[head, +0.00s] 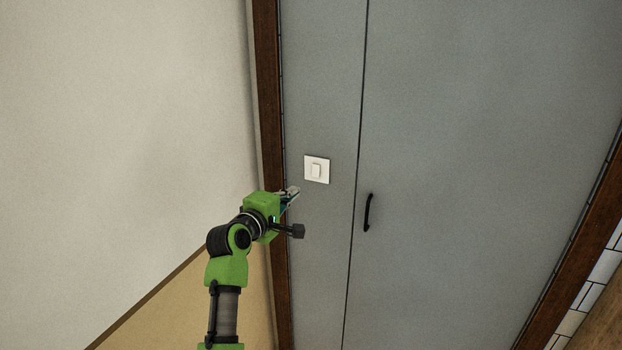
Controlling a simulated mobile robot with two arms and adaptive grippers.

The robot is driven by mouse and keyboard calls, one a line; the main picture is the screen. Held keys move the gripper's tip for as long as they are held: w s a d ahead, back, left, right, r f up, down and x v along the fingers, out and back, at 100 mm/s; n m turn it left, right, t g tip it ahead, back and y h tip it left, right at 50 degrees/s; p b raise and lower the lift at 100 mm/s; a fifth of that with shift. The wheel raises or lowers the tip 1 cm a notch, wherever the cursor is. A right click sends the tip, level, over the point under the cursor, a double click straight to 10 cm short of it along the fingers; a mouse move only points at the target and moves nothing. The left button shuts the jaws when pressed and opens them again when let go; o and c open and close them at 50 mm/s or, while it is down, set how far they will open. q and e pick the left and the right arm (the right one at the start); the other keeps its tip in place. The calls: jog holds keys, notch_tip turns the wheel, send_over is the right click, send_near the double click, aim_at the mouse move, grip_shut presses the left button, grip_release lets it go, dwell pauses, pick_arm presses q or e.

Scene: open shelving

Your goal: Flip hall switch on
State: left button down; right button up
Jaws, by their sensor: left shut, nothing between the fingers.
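The hall switch (316,170) is a white square plate with a small white rocker in its middle. It sits on the grey panel to the left of the door seam. My left gripper (292,192) is on a green and black arm that comes up from the bottom of the head view. Its fingertips are just below and left of the switch plate, and appear apart from it. The gripper is shut and empty. Whether the rocker is on or off cannot be told. My right gripper is not in view.
A grey door (480,150) with a black handle (368,212) is right of the switch. A dark wooden frame post (270,100) stands left of the panel. A pale wall (120,120) fills the left side. The space in front of the door looks clear.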

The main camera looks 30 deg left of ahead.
aim_at(315, 176)
pick_arm(q)
jog(key=w, duration=0.4)
jog(key=w+f+p, duration=0.1)
jog(key=w, duration=0.3)
jog(key=w+p, duration=0.1)
jog(key=w, duration=0.3)
jog(key=shift+w+a+f, duration=0.15)
jog(key=shift+a+f, duration=0.1)
jog(key=shift+a, duration=0.1)
jog(key=f+b, duration=0.1)
jog(key=b, duration=0.2)
jog(key=shift+w+t, duration=0.25)
jog(key=shift+t, duration=0.05)
jog(key=shift+r, duration=0.45)
jog(key=shift+f, duration=0.1)
